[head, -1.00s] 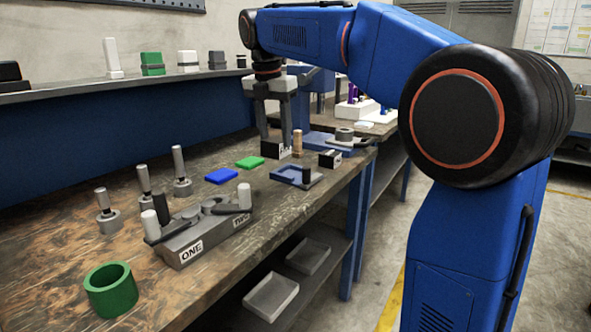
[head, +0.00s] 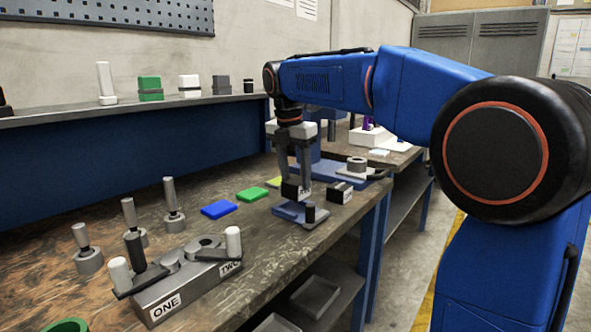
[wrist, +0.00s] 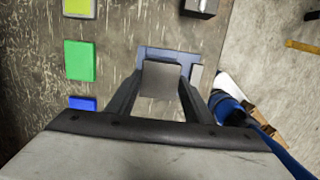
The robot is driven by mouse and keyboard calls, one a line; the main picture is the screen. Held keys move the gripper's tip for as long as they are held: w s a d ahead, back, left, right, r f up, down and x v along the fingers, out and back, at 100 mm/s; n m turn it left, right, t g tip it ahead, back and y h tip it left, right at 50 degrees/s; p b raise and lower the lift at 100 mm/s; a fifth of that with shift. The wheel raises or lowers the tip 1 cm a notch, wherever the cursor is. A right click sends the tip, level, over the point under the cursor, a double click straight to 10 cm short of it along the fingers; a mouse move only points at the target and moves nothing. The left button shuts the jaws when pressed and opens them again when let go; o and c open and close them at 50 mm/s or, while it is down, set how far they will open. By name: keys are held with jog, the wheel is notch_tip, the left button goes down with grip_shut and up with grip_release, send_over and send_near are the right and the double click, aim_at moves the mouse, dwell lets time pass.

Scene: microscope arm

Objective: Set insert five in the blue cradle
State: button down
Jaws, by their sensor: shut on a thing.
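My gripper (head: 297,174) is shut on a dark block with a white label, which I take to be insert five (head: 291,191). Its label is too small and partly covered to read surely. The block hangs just above the blue cradle (head: 288,212), a low blue frame on the bench. In the wrist view the block's grey top (wrist: 162,80) sits between both fingers and covers most of the blue cradle (wrist: 150,52). Only the cradle's far edge and right side show there. Whether the block touches the cradle I cannot tell.
Another labelled dark block (head: 340,192) is close by on the right. Green (head: 252,194), blue (head: 218,210) and yellow plates lie to the left. A grey fixture (head: 185,280) with posts stands nearer.

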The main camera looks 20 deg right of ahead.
aim_at(294, 182)
jog(key=shift+f, duration=2.05)
jog(key=shift+f, duration=0.1)
jog(key=c, duration=0.9)
grip_release()
jog(key=r, duration=0.4)
jog(key=a+r, duration=0.1)
jog(key=r, duration=0.3)
jog(key=s+r, duration=0.1)
jog(key=r, duration=0.3)
jog(key=shift+a, duration=0.25)
jog(key=shift+s, duration=0.1)
